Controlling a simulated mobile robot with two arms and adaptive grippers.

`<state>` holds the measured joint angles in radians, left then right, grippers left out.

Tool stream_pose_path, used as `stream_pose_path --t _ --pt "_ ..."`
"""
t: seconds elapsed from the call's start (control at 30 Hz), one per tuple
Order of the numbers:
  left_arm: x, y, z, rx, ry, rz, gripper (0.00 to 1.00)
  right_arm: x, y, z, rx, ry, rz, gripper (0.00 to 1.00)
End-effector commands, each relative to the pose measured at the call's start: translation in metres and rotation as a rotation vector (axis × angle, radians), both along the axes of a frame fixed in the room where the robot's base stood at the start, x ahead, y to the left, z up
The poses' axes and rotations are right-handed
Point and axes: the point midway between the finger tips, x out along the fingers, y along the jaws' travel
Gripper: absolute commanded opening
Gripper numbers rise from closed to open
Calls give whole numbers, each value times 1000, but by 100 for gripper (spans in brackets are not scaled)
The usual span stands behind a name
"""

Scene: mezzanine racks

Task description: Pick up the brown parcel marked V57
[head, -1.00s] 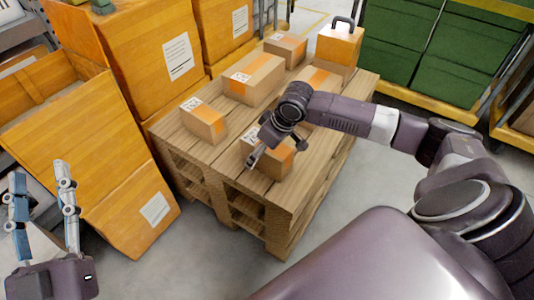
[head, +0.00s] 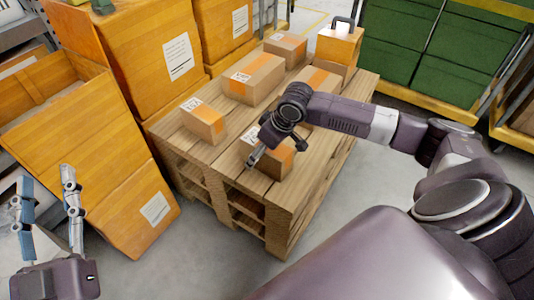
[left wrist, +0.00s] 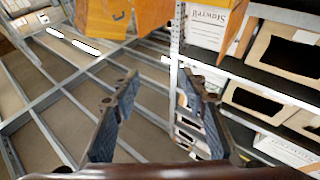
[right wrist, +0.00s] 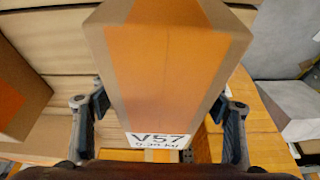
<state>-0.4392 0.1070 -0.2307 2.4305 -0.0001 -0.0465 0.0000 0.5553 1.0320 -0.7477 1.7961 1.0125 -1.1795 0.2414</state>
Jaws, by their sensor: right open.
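The brown parcel marked V57 (right wrist: 165,60) has a broad orange strip and a white label. It fills the middle of the right wrist view, between the two spread fingers of my right gripper (right wrist: 161,108). Gaps show between fingers and parcel sides. In the head view the parcel (head: 280,160) sits at the near edge of the wooden pallet (head: 225,165), partly hidden by my right gripper above it. My left gripper (head: 46,182) is open and empty at the lower left, away from the pallet; its fingers are also apart in the left wrist view (left wrist: 158,85).
Other brown parcels stand on the pallet, one (head: 203,122) to the left and a larger one (head: 253,78) behind. An orange box with a handle (head: 340,45) is at the back right. Large orange boxes (head: 160,50) line the left. Grey floor is free in front.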

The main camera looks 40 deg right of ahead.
Motion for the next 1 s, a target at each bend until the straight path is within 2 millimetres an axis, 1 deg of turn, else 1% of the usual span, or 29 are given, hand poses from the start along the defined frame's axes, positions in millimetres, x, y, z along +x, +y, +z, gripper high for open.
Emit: stream_pose_path --t 1.0 --pt "4 1 -14 19 67 4 40 0 0 -1 0 0 0 70"
